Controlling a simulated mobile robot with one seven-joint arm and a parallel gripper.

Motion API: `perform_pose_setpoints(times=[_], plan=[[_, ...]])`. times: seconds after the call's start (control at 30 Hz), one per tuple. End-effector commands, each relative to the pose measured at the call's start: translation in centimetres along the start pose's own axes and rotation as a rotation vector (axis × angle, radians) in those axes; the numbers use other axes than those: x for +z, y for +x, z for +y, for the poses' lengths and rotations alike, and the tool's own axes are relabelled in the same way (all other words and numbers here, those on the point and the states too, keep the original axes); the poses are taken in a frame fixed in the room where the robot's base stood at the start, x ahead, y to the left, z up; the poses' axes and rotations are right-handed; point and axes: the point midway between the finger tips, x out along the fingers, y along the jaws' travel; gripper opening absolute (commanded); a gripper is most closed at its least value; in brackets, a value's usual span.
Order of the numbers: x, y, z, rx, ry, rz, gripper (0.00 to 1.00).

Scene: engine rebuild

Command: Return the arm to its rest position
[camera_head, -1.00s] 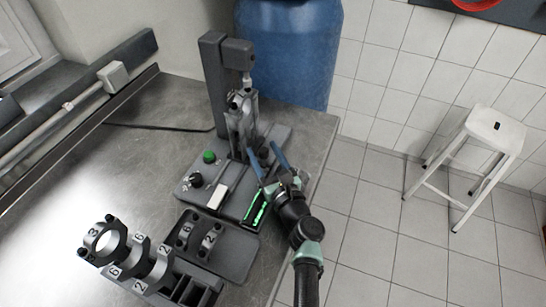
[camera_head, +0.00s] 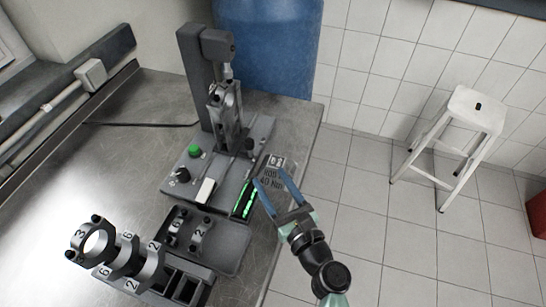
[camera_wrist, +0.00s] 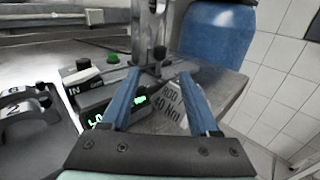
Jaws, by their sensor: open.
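My gripper (camera_head: 268,186) is open with two blue fingers and nothing between them. In the head view it is at the right edge of the steel bench, just right of the press fixture's green-lit display (camera_head: 243,199). In the wrist view its fingers (camera_wrist: 163,80) point toward the press base and a plate marked "ROD" and "40 Nm" (camera_wrist: 171,104). My arm comes in from the lower right of the head view. The press fixture (camera_head: 190,75) stands upright on the bench with a grey metal part (camera_head: 226,115) in it.
Bearing caps (camera_head: 125,255) stand in a rack at the bench's front left, beside a dark tray (camera_head: 228,245) with smaller caps. A blue barrel (camera_head: 268,45) stands behind the bench. A white stool (camera_head: 475,110) is on the right. The tiled floor between is clear.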

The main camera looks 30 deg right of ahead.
Motion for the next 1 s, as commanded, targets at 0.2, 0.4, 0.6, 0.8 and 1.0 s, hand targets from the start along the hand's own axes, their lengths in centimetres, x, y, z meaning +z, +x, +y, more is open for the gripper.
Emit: perform_pose_setpoints(times=[0.2, 0.4, 0.6, 0.8, 1.0], plan=[[0.0, 0.0, 0.0, 0.000, 0.000, 0.000, 0.62], [0.0, 0.1, 0.0, 0.000, 0.000, 0.000, 0.62], [4.5, 2.8, 2.6, 0.065, -0.240, -0.057, 0.62], [16.7, 7.4, 9.6, 0.126, -0.937, -0.242, 0.62], [30.7, 7.7, 16.2, -0.046, -1.706, -0.450, 0.62]])
